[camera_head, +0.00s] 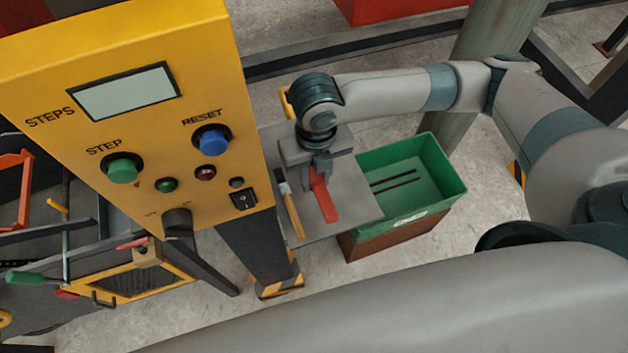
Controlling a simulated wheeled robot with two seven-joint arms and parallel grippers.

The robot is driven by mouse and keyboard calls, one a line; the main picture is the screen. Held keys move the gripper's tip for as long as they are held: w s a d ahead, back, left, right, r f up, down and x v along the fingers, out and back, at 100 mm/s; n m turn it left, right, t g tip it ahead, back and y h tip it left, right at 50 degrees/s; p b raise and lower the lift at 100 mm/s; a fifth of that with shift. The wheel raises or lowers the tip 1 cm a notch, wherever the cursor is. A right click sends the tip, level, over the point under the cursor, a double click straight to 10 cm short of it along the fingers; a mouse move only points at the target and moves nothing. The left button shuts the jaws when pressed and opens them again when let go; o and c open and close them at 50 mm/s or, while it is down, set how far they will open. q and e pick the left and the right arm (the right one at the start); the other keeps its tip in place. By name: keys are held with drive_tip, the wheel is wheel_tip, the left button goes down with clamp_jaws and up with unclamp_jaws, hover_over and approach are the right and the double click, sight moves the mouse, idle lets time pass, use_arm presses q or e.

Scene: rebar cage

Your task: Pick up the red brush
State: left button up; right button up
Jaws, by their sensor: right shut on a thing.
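The red brush (325,199) is on the small grey shelf (355,207) to the right of the yellow control panel. Its upper end is between the fingers of my right gripper (319,172), which points down and is shut on it. The gripper hides part of the brush, and I cannot tell whether the brush is clear of the shelf. My left gripper is not in view.
A hammer (292,208) with a wooden handle lies just left of the brush. A green bin (432,171) with dark rods in it stands right of the shelf. The yellow panel (130,60) with buttons rises close on the left.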

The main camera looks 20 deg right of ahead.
sight(330, 213)
drive_tip(key=s+r, duration=0.1)
drive_tip(key=s, duration=0.1)
drive_tip(key=s+r+b, duration=0.1)
drive_tip(key=s, duration=0.1)
drive_tip(key=s+r, duration=0.1)
drive_tip(key=s, duration=0.1)
drive_tip(key=shift+s+r, duration=0.2)
drive_tip(key=shift+r, duration=0.1)
drive_tip(key=shift+s+d+r+p, duration=0.1)
drive_tip(key=shift+s+r+p, duration=0.55)
drive_tip(key=shift+s+r, duration=0.4)
drive_tip(key=p, duration=0.1)
drive_tip(key=s+p, duration=0.1)
drive_tip(key=p, duration=0.1)
drive_tip(key=shift+r, duration=0.25)
drive_tip(key=shift+s+p, duration=0.55)
drive_tip(key=shift+p, duration=0.5)
drive_tip(key=o, duration=0.3)
drive_tip(key=shift+c, duration=0.6)
